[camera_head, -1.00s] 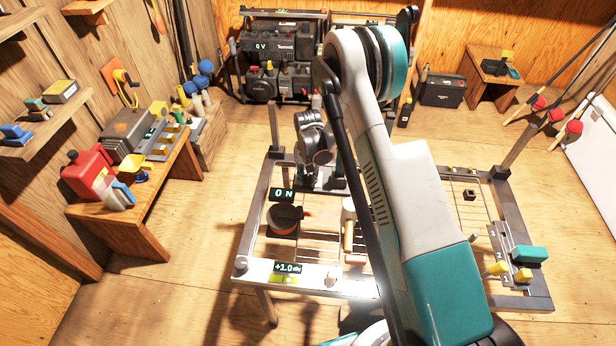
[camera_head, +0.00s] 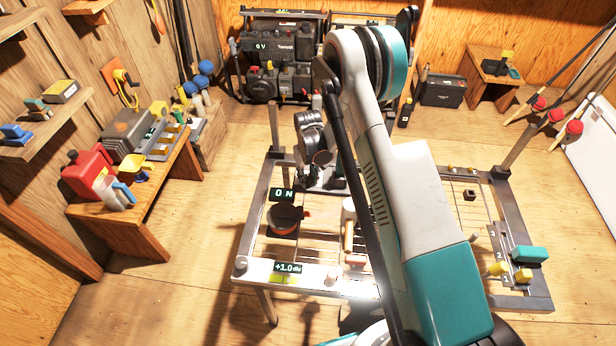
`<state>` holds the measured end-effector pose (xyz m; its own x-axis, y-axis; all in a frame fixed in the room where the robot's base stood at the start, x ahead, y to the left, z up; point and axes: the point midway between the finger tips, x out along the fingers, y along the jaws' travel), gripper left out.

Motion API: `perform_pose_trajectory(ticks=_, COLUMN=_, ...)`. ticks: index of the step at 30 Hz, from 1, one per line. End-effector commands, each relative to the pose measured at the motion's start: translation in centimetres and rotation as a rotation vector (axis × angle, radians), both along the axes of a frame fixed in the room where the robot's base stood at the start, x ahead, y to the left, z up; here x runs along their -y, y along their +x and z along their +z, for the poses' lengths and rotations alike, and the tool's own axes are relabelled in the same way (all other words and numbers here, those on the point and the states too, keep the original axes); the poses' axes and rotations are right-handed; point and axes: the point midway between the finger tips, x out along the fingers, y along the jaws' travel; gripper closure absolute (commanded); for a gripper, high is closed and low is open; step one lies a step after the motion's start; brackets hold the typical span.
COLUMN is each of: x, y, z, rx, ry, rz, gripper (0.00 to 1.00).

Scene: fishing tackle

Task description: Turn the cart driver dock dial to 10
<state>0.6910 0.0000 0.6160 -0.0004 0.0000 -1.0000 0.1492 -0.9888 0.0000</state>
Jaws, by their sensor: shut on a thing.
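My gripper (camera_head: 328,180) points down at the back of the cart's metal frame (camera_head: 257,205), partly behind my own arm. It is shut on a small dark part of the dark dock (camera_head: 312,187), which I take to be the dial. The fingers hide most of that part, and I cannot read its number or marks. A small display (camera_head: 282,195) in front of the dock reads "0 N". Another display (camera_head: 288,267) on the front rail reads about "+1.0" with a small unit.
A dark round pot-like part (camera_head: 285,219) and a pale-headed wooden-handled tool (camera_head: 348,222) stand on the cart close to my gripper. A teal block (camera_head: 529,254) sits at the right. A wooden bench (camera_head: 150,200) stands left. The floor between is clear.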

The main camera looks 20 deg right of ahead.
Motion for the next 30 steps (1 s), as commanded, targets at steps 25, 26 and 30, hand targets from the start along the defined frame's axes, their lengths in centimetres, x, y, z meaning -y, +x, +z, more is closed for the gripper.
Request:
perform_pose_trajectory(ticks=25, x=0.0, y=0.0, z=0.0, rx=0.0, ry=0.0, rz=0.007, gripper=0.54)
perform_pose_trajectory(ticks=26, x=0.0, y=0.0, z=0.1, rx=0.0, ry=0.0, rz=0.007, gripper=0.54)
perform_pose_trajectory(ticks=30, x=0.0, y=0.0, z=1.2, rx=0.0, ry=0.0, rz=0.007, gripper=0.54)
